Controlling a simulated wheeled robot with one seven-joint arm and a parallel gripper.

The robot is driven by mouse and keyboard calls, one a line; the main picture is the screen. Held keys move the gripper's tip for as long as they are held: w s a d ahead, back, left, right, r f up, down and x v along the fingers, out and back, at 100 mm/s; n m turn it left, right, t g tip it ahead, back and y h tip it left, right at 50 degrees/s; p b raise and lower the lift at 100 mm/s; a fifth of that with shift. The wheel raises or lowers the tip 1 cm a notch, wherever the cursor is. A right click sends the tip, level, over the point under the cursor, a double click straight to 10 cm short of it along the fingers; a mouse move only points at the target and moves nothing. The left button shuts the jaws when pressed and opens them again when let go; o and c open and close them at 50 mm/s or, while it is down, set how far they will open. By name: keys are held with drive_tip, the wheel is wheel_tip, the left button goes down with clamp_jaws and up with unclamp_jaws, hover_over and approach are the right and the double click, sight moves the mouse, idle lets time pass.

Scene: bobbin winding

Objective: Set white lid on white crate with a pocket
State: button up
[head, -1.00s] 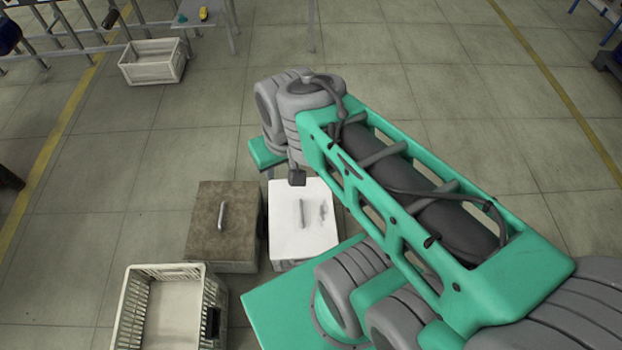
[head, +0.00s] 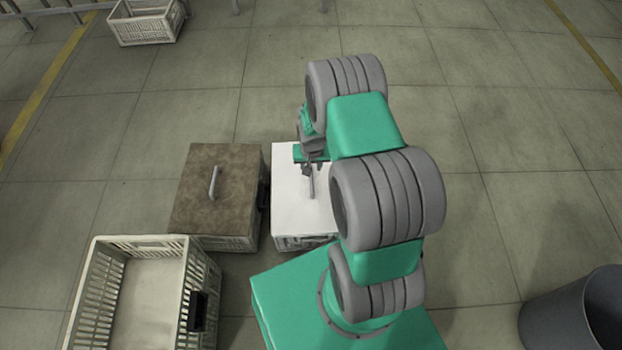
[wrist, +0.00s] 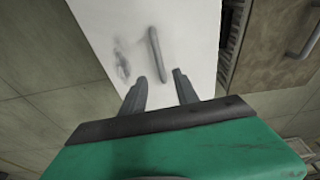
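The white lid (head: 290,200) has a bar handle (head: 311,182) and lies flat on a crate (head: 305,243) right of centre in the head view. In the wrist view the white lid (wrist: 185,35) shows a grey smudge beside its handle (wrist: 156,50). My gripper (wrist: 160,78) is open and empty, with the handle's near end about between its fingertips; I cannot tell whether they touch. In the head view my gripper (head: 309,168) is over the lid, partly hidden by my arm. An open white crate (head: 88,290) with a black pocket (head: 197,311) on its right side stands at front left.
A brown lid (head: 198,212) with a handle covers a crate just left of the white lid; a dark piece (head: 264,195) sits on that crate's right side. Another open crate (head: 147,32) stands far back left. A grey bin (head: 575,325) is at front right. Floor behind the crates is clear.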

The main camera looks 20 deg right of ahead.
sight(311, 178)
wheel_tip(311, 178, down, 3)
drive_tip(key=shift+d+r+b, duration=0.1)
drive_tip(key=shift+r+b, duration=0.1)
drive_tip(key=shift+b, duration=0.3)
drive_tip(key=f+b, duration=0.2)
drive_tip(key=w+f+b, duration=0.1)
drive_tip(key=f+b, duration=0.1)
drive_tip(key=f, duration=0.1)
drive_tip(key=f+b, duration=0.2)
drive_tip(key=b, duration=0.1)
drive_tip(key=shift+w+d+f, duration=0.25)
drive_tip(key=shift+w+d, duration=0.05)
drive_tip(key=shift+w, duration=0.05)
drive_tip(key=shift+c, duration=0.2)
clamp_jaws()
drive_tip(key=shift+r, duration=0.15)
wheel_tip(311, 178, up, 5)
drive_tip(key=p, duration=0.4)
